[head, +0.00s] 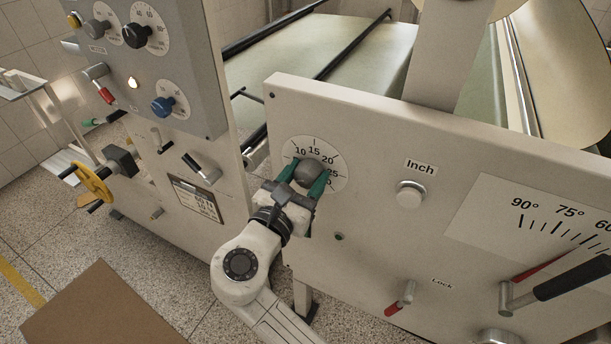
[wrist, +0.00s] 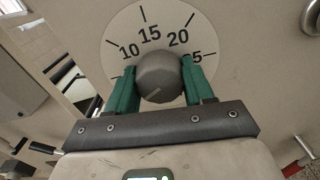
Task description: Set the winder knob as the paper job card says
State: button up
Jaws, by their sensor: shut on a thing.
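The grey round knob (head: 309,172) sits on a white dial (head: 333,152) on the front panel at centre; 10, 15, 20 and 25 are readable. In the wrist view the knob (wrist: 160,75) stands between my gripper's (wrist: 161,80) two green fingers, which touch its left and right sides. My gripper (head: 308,180) is shut on it. A short pale mark shows low on the knob's face; which number it points to is unclear. The dial's lower part is hidden by the gripper. A framed card (head: 197,198) hangs on the left cabinet, its print too small to read surely.
An Inch button (head: 411,193) and a red Lock lever (head: 400,298) are on the same panel, right of my gripper. A black-handled lever (head: 570,278) stands out at the right by an angle scale. A yellow handwheel (head: 92,184) and coloured knobs are on the left cabinet.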

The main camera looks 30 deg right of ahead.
jog(key=shift+c, duration=0.6)
jog(key=shift+m, duration=0.3)
jog(key=m+b, duration=0.1)
jog(key=m, duration=0.3)
jog(key=shift+f+b, duration=0.1)
jog(key=shift+b, duration=0.2)
jog(key=m+b, duration=0.3)
jog(key=m, duration=0.4)
jog(key=shift+f+b, duration=0.1)
jog(key=shift+b, duration=0.3)
jog(key=m+b, duration=0.5)
jog(key=m, duration=0.1)
jog(key=shift+f, duration=0.1)
jog(key=m+b, duration=0.5)
jog(key=shift+m, duration=0.4)
